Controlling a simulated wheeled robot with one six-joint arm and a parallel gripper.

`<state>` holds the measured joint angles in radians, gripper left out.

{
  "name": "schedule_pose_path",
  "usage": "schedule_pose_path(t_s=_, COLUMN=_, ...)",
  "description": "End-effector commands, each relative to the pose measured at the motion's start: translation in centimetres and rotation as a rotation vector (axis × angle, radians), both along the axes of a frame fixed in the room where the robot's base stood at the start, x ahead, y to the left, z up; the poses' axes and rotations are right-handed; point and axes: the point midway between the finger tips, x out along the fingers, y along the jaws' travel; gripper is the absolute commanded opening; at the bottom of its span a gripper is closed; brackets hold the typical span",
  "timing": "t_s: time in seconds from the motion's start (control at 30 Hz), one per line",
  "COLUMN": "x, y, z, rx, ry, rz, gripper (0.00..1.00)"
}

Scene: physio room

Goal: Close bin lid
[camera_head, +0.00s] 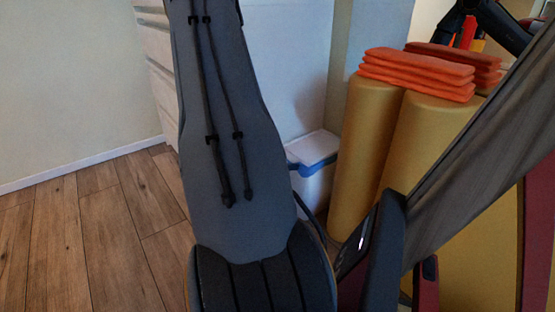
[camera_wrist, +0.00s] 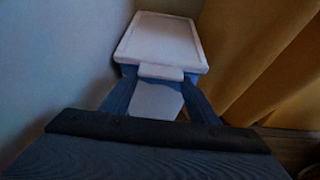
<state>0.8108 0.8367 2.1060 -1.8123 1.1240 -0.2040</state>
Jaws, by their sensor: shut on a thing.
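The bin (camera_head: 312,185) stands by the wall, right of the middle in the head view. It is white with a blue band under its pale lid (camera_head: 316,144). In the wrist view, the lid (camera_wrist: 163,38) lies at the top of the picture, with a small tab (camera_wrist: 161,72) on its near edge. It looks about flat; I cannot tell if it sits fully down. My gripper (camera_wrist: 160,82) reaches to this near edge, with dark blue fingers either side of the tab, and is shut on it. My arm hides the gripper in the head view.
Tall yellow rolls (camera_head: 366,140) stand close to the right of the bin, with folded orange towels (camera_head: 418,72) on top. A pale wall (camera_head: 290,60) is behind the bin. The wooden floor (camera_head: 95,230) at the left is clear.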

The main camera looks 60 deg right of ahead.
Motion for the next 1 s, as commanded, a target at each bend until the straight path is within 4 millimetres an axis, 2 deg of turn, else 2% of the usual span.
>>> schedule_pose_path(t_s=0.03, x=-0.16, y=0.27, z=-1.0, rx=0.014, ry=0.003, rz=0.001, gripper=0.15)
schedule_pose_path(t_s=0.47, x=-0.44, y=0.2, z=-1.19, rx=0.008, ry=0.009, rz=-0.003, gripper=0.14)
schedule_pose_path(t_s=0.5, x=-0.44, y=0.21, z=-1.21, rx=0.009, ry=0.009, rz=-0.003, gripper=0.59)
schedule_pose_path(t_s=0.6, x=-0.5, y=0.03, z=-1.07, rx=0.006, ry=0.009, rz=-0.004, gripper=0.73)
schedule_pose_path(t_s=0.87, x=-0.57, y=-0.14, z=-0.79, rx=0.001, ry=0.008, rz=-0.007, gripper=0.73)
schedule_pose_path(t_s=1.0, x=-0.12, y=0.55, z=-0.31, rx=0.0, ry=0.007, rz=-0.005, gripper=0.73)
